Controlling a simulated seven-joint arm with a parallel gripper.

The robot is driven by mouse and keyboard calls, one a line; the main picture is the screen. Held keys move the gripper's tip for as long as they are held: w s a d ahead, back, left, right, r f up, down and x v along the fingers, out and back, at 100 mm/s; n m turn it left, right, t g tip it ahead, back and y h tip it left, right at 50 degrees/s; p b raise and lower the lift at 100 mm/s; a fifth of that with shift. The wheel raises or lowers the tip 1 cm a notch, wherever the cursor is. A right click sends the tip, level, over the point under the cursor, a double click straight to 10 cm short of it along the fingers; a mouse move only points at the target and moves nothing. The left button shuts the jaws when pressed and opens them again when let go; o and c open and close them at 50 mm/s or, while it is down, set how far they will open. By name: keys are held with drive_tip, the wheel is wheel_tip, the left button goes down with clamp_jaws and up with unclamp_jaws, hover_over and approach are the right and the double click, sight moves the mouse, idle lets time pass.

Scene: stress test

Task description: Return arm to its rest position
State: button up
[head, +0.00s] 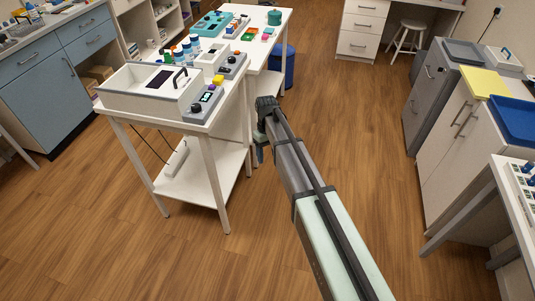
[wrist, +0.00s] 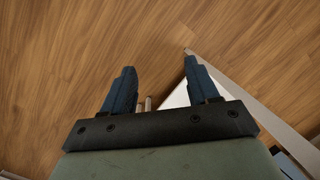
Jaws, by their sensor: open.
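My arm reaches from the bottom right up to the middle of the head view. Its end, my gripper (head: 259,152), hangs low beside the right edge of the white table (head: 225,125). In the wrist view my gripper (wrist: 158,82) shows two dark blue fingers spread wide apart. Nothing is between them but wooden floor and part of a white shelf and table leg behind. The gripper is open and empty. In the head view the fingers are small and partly hidden by the wrist.
The white table carries a white tray-like box (head: 150,92), a grey control box (head: 204,103) and bottles. A blue bin (head: 289,68) stands behind the gripper. White cabinets with a blue tray (head: 515,121) stand at the right. The wooden floor (head: 345,120) between is clear.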

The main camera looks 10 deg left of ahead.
idle(0.5)
drive_tip(key=s+d+f+m, duration=0.5)
drive_tip(key=s+d+f, duration=1.3)
drive_tip(key=d+f, duration=0.1)
drive_tip(key=s+d+f+m+g, duration=0.1)
drive_tip(key=s+d+f, duration=0.2)
drive_tip(key=s+d, duration=0.2)
drive_tip(key=s+d+f+m+g, duration=0.2)
drive_tip(key=s+d+f, duration=0.2)
drive_tip(key=s, duration=0.8)
drive_tip(key=s+d+f+m+g, duration=0.1)
drive_tip(key=s+d+f, duration=0.2)
drive_tip(key=s+d, duration=0.5)
drive_tip(key=shift+s+f+g+y, duration=0.3)
drive_tip(key=shift+s+f+y, duration=0.1)
drive_tip(key=shift+s, duration=0.1)
drive_tip(key=shift+r, duration=0.1)
